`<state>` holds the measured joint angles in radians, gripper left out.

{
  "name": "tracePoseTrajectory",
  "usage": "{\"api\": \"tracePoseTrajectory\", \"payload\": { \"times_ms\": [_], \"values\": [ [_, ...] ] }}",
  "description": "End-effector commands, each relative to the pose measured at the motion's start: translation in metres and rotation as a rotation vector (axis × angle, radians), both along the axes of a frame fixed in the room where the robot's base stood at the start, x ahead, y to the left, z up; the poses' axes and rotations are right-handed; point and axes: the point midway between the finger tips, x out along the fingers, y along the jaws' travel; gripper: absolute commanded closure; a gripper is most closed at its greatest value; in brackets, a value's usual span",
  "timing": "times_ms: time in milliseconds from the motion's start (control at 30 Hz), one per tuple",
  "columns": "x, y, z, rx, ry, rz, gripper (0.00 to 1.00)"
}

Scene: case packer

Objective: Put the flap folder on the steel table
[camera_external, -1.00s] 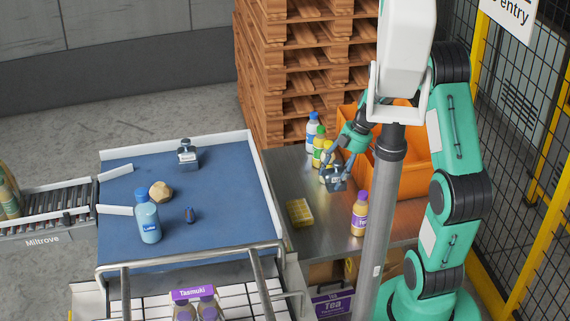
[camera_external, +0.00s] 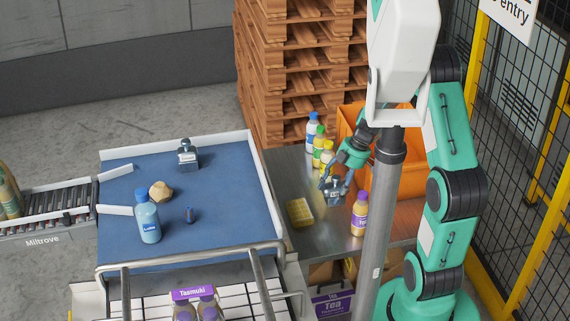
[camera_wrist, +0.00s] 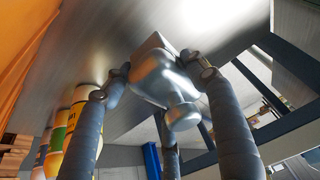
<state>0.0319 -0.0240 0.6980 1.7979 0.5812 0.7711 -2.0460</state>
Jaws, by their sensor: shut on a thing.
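My gripper (camera_external: 336,183) is shut on a grey metal piece with a rounded knob, which I take for the flap folder (camera_external: 335,190). In the wrist view the flap folder (camera_wrist: 164,78) sits between my fingers, with its flat base toward the steel table (camera_wrist: 115,35). It is over the steel table (camera_external: 285,170), between the yellow pack and the bottles. I cannot tell whether its base touches the top. A similar grey metal piece (camera_external: 187,153) stands on the blue belt.
On the steel table are a yellow pack (camera_external: 300,212), a purple-capped bottle (camera_external: 359,215) to the right and several bottles (camera_external: 312,133) behind. An orange bin (camera_external: 405,180) stands at the right. The table's left strip is clear.

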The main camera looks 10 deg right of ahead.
Motion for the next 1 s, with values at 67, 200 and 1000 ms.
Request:
{"api": "tracePoseTrajectory", "payload": {
  "times_ms": [67, 200, 1000],
  "values": [
    [0.000, 0.000, -0.001, 0.000, 0.000, 0.000, 1.00],
    [0.000, 0.000, -0.011, 0.000, 0.001, 0.000, 1.00],
    [0.000, 0.000, -0.041, 0.000, -0.001, 0.000, 1.00]
  ]
}}
